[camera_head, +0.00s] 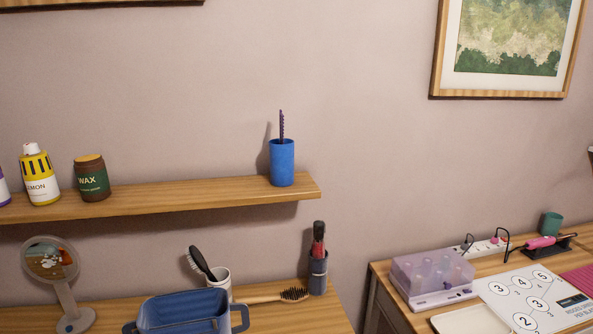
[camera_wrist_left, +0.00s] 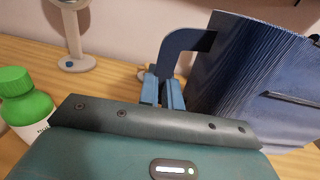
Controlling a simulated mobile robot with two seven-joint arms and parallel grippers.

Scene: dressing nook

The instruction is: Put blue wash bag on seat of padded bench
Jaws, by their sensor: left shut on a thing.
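The blue wash bag (camera_head: 185,308) is open-topped with a loop handle at each end. It is at the bottom of the head view, over the wooden table, its lower part cut off. In the left wrist view the bag (camera_wrist_left: 235,75) fills the right side, and a handle curves toward my left gripper (camera_wrist_left: 163,90). The gripper's blue fingers are shut on that handle. Whether the bag's base touches the table is hidden. My left gripper is out of the head view. My right gripper and the padded bench are in neither view.
Beside the bag stand a round mirror (camera_head: 50,262), a white cup with a hairbrush (camera_head: 219,278), a wooden brush (camera_head: 293,295) and a dark holder (camera_head: 318,275). A green-capped bottle (camera_wrist_left: 28,108) stands left of the gripper. A wall shelf (camera_head: 235,194) runs above. A desk at right is cluttered.

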